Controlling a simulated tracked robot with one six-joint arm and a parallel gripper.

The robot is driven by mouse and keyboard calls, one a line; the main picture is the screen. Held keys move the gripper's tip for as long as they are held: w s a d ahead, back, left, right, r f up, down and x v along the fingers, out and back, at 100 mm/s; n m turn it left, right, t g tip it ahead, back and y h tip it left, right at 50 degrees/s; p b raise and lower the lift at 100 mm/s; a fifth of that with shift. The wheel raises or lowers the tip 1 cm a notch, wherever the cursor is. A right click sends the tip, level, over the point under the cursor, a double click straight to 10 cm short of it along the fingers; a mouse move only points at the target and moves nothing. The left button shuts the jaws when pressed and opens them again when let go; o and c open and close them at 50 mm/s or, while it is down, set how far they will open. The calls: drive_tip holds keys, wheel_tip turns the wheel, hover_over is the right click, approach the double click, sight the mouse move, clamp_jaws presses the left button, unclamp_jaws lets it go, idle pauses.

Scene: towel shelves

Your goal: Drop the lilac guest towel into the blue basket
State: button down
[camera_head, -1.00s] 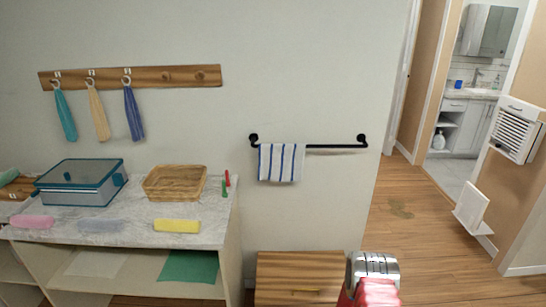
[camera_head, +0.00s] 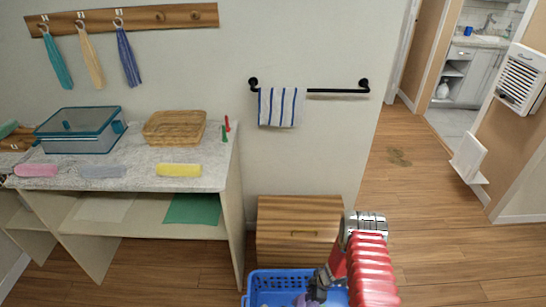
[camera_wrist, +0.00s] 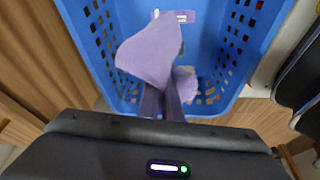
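The blue basket (camera_head: 272,273) stands on the floor in front of the wooden drawer unit, cut off by the lower edge of the head view. Its perforated walls fill much of the wrist view (camera_wrist: 235,45). My gripper (camera_wrist: 163,98) is over the basket, pointing into it, with its fingers close together. The lilac guest towel (camera_wrist: 150,52) hangs bunched at the fingertips, above the basket floor and within the walls. In the head view, my gripper (camera_head: 318,285) is at the basket, with a bit of lilac showing below it.
A wooden drawer unit (camera_head: 300,215) stands behind the basket. A shelf with a marble top (camera_head: 130,162) at left bears a lidded box (camera_head: 80,130), a wicker basket (camera_head: 174,127) and rolled towels. A striped towel (camera_head: 280,107) hangs on a rail.

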drive_tip(key=c, duration=1.9)
unclamp_jaws()
drive_tip(key=shift+o, duration=0.3)
drive_tip(key=o, duration=0.6)
drive_tip(key=shift+c, duration=0.2)
drive_tip(key=shift+o, duration=0.3)
drive_tip(key=o, duration=0.6)
drive_tip(key=r, duration=0.2)
drive_tip(key=r+h, duration=0.1)
drive_tip(key=r, duration=0.1)
drive_tip(key=d+r+h, duration=0.1)
drive_tip(key=r, duration=0.1)
drive_tip(key=shift+s+d, duration=0.1)
